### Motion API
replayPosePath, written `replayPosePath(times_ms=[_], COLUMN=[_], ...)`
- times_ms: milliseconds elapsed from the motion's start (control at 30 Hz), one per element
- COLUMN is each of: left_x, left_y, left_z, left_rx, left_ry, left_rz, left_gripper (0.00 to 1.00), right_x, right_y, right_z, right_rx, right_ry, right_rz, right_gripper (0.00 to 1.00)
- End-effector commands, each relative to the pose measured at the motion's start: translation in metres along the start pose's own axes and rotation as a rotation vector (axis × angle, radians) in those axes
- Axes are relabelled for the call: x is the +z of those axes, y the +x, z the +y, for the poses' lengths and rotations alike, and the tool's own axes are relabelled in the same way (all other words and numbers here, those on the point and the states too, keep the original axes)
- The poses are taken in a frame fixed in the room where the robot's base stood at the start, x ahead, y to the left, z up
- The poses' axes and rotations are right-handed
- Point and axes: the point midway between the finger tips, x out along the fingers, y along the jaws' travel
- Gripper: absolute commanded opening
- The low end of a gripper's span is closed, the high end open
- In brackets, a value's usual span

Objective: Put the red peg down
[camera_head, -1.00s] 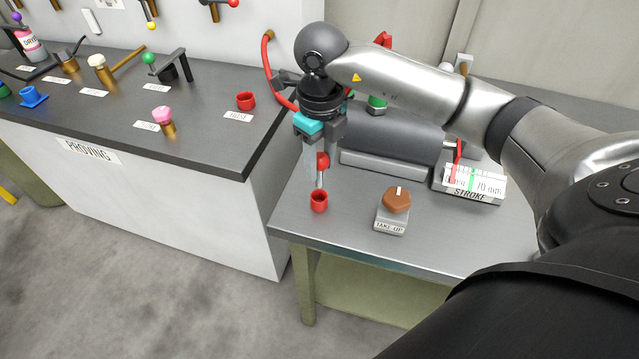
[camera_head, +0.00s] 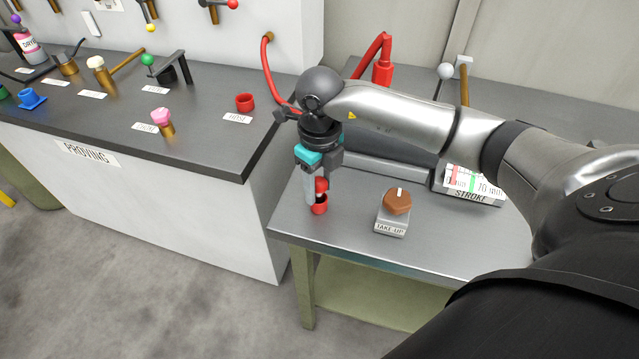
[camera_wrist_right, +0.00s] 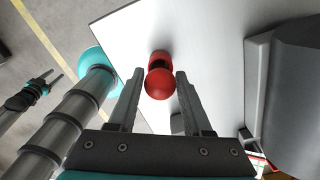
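The red peg (camera_head: 321,184) stands in the small red cup (camera_head: 320,207) near the front left corner of the metal table. Its pin is hidden in the cup; its round red head (camera_wrist_right: 160,84) shows in the wrist view. My right gripper (camera_head: 315,193) is low over the cup, with its fingers on either side of the head. In the wrist view the right gripper (camera_wrist_right: 160,75) is open, with a gap between the head and each finger. My left gripper (camera_wrist_right: 50,78) shows small at the left of the wrist view, its two fingers apart, away from the peg.
The brown take-up knob (camera_head: 397,201) on its grey block is just right of the cup. The stroke gauge (camera_head: 472,184) and a grey cylinder (camera_wrist_right: 294,75) are farther back. A dark bench (camera_head: 200,105) with labelled parts, including another red cup (camera_head: 245,102), is left.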

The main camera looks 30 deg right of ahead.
Motion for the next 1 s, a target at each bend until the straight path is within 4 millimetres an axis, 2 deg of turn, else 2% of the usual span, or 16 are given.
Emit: replayPosePath(times_ms=[33, 200, 533, 667, 1000], left_x=[0.000, 0.000, 0.000, 0.000, -0.001], left_y=[0.000, 0.000, -0.004, -0.005, -0.010], left_z=[0.000, 0.000, 0.000, 0.001, 0.001], left_rx=[0.000, 0.000, 0.001, 0.001, 0.001], left_ry=[0.000, 0.001, 0.002, 0.003, 0.003], left_rz=[0.000, 0.000, 0.000, 0.000, 0.000], left_gripper=[0.50, 0.50, 0.50, 0.50, 0.50], right_x=[0.000, 0.000, 0.000, 0.001, 0.001], right_y=[0.000, 0.000, -0.005, -0.026, -0.098], right_z=[0.000, 0.000, 0.000, -0.001, 0.000], right_rx=[0.000, 0.000, 0.000, -0.001, -0.001], right_ry=[0.000, 0.000, 0.000, -0.001, 0.000], right_rz=[0.000, 0.000, 0.000, -0.004, -0.004], right_gripper=[0.56, 0.73, 0.73, 0.73, 0.73])
